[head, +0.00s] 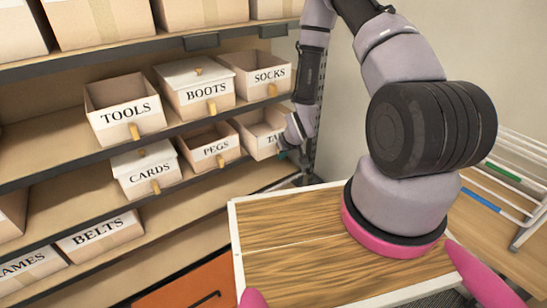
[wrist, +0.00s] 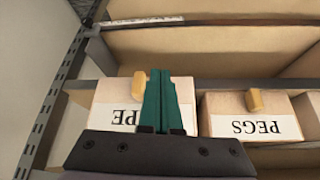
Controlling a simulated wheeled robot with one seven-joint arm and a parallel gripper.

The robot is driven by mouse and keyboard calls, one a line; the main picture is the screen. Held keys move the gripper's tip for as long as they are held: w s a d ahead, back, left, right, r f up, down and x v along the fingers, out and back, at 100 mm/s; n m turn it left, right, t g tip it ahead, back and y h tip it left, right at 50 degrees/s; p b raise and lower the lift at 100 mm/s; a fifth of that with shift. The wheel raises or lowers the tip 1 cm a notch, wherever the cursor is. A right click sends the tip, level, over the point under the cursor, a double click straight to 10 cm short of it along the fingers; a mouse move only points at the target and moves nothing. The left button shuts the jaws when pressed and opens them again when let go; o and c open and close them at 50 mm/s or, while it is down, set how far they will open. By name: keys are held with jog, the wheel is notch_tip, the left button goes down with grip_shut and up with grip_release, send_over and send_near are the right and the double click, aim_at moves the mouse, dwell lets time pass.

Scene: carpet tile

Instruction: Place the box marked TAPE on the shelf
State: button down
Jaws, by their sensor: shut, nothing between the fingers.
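The box marked TAPE (head: 259,143) is a cream box with a white label at the right end of a shelf row, beside the PEGS box (head: 213,149). In the wrist view, the picture is upside down and the TAPE box (wrist: 114,116) shows "PE" and a yellow tab. My gripper (wrist: 160,78) has its green fingers together and empty, overlapping the box's front. Whether they touch it I cannot tell. The shelf (head: 200,185) is brown with dark edges.
TOOLS (head: 125,108), BOOTS (head: 200,90) and SOCKS (head: 262,77) boxes stand above; CARDS (head: 147,171) is left of PEGS. BELTS (head: 100,236) is lower. A dark slotted upright (wrist: 55,100) is close beside the TAPE box. A white rack (head: 510,180) stands at right.

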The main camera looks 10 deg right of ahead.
aim_at(271, 149)
jog(key=w+a+f, duration=0.1)
jog(key=w+f, duration=0.5)
jog(key=w, duration=0.1)
jog(key=shift+w+a, duration=0.25)
jog(key=shift+a, duration=0.05)
jog(key=shift+w+a, duration=0.2)
jog(key=shift+w, duration=0.7)
jog(key=shift+w+a, duration=0.2)
jog(key=shift+w, duration=0.7)
